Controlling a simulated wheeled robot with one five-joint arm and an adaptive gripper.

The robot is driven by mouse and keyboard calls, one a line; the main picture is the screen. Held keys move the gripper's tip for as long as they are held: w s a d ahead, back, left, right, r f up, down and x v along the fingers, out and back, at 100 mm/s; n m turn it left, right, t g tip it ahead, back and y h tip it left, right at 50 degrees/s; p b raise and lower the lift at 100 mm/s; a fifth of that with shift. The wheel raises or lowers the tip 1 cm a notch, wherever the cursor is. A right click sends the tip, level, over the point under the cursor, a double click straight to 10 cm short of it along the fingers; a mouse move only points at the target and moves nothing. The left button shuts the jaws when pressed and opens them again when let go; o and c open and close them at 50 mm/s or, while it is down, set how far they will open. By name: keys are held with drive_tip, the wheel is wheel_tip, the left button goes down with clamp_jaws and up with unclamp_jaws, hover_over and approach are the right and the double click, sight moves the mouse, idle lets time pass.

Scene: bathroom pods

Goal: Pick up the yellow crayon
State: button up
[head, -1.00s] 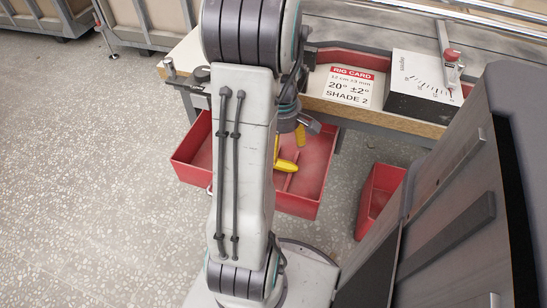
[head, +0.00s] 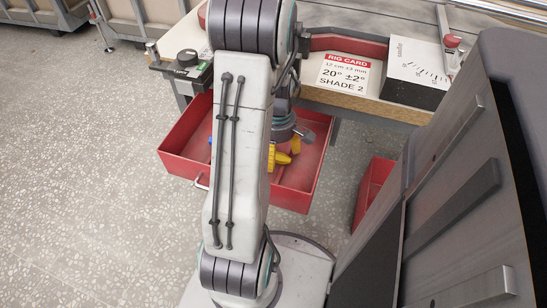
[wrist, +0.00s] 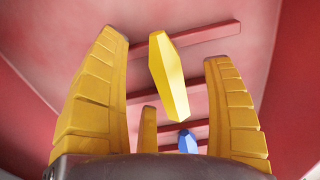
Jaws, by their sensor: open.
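The yellow crayon (wrist: 168,75) lies on the ridged floor of the red bin. In the wrist view it lies between the spread yellow fingers of my gripper (wrist: 164,50), with clear gaps on both sides. My gripper is open and holds nothing. In the head view my gripper (head: 285,151) is low over the red bin (head: 186,166), and I cannot clearly tell the crayon from the yellow fingers there. My arm hides part of the bin.
A blue piece (wrist: 187,141) lies in the bin near the crayon. Raised red ribs (wrist: 190,42) cross the bin floor. The workbench with a rig card (head: 345,75) stands behind. A smaller red bin (head: 373,190) is to the right. Open speckled floor lies left.

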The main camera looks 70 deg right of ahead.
drive_tip(key=shift+f, duration=0.1)
drive_tip(key=shift+c, duration=0.2)
drive_tip(key=c, duration=1.3)
drive_tip(key=shift+o, duration=0.2)
